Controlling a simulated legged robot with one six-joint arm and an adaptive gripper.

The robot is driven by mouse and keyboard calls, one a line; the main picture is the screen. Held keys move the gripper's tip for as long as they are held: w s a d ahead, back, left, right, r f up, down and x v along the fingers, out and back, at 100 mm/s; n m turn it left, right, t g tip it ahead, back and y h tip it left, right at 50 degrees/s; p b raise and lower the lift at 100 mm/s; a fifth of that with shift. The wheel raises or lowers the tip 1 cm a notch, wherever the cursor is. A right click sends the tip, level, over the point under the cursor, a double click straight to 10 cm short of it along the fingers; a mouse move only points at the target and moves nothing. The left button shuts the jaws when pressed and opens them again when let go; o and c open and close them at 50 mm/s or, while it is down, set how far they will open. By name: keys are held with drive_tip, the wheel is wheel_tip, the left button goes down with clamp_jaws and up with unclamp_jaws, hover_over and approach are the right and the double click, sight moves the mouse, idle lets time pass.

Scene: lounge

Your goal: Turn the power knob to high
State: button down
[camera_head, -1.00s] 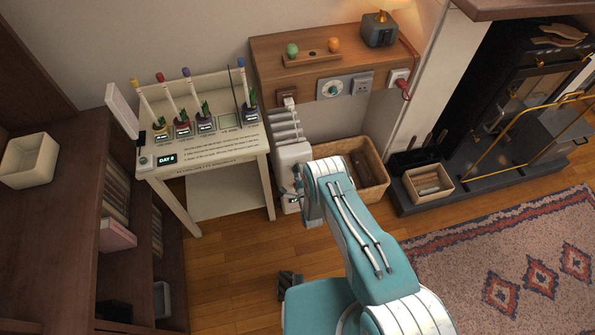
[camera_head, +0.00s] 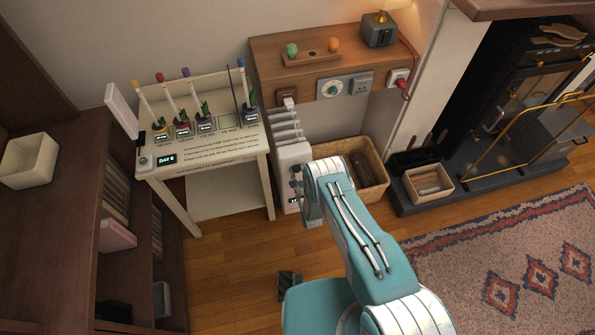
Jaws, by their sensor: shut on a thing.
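A white ribbed heater (camera_head: 291,152) stands on the floor between the white plant stand and the wicker basket. Its front faces my arm and carries a small lit display (camera_head: 294,201) low down. My gripper (camera_head: 297,181) is at this front face, mostly hidden behind my own wrist. Only a small grey part of it shows, shut on what appears to be the power knob. The knob itself is covered, so its setting cannot be read.
A wooden ledge (camera_head: 280,50) above has a round dial (camera_head: 333,88) and sockets on its front. A wicker basket (camera_head: 375,193) stands right of the heater, close to my wrist. The white plant stand (camera_head: 200,166) is on the left. Wooden floor (camera_head: 235,265) is open in front.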

drive_tip(key=shift+s+d+f, duration=0.2)
drive_tip(key=shift+s+f, duration=0.1)
drive_tip(key=shift+f, duration=0.1)
drive_tip(key=shift+c, duration=1.5)
unclamp_jaws()
drive_tip(key=shift+w+r, duration=0.1)
drive_tip(key=shift+r, duration=0.05)
drive_tip(key=shift+a+r, duration=0.1)
drive_tip(key=v, duration=1.2)
drive_tip(key=shift+w, duration=0.1)
